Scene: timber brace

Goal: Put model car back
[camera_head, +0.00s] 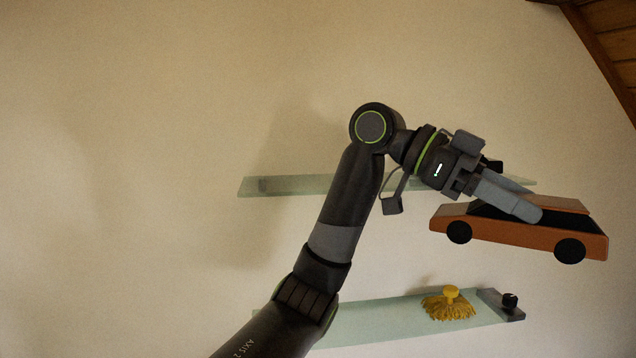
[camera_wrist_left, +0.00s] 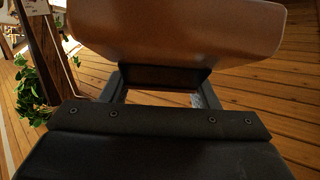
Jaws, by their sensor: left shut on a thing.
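The model car (camera_head: 512,238) is orange-brown with black wheels and dark windows. In the head view it is at the right, held up in front of the wall. My left gripper (camera_head: 532,205) is shut on the car's cabin from above and to the left. In the left wrist view the car's brown body (camera_wrist_left: 180,32) fills the top, close beyond the gripper's dark base. An upper glass shelf (camera_head: 290,185) runs behind my left arm, and a lower glass shelf (camera_head: 385,318) lies below the car. My right gripper is not in view.
A yellow mop-like object (camera_head: 449,303) and a small black object (camera_head: 510,301) sit at the lower shelf's right end. The visible left part of the upper shelf is bare. A sloping timber beam (camera_head: 600,55) crosses the top right. A green plant (camera_wrist_left: 35,85) shows in the wrist view.

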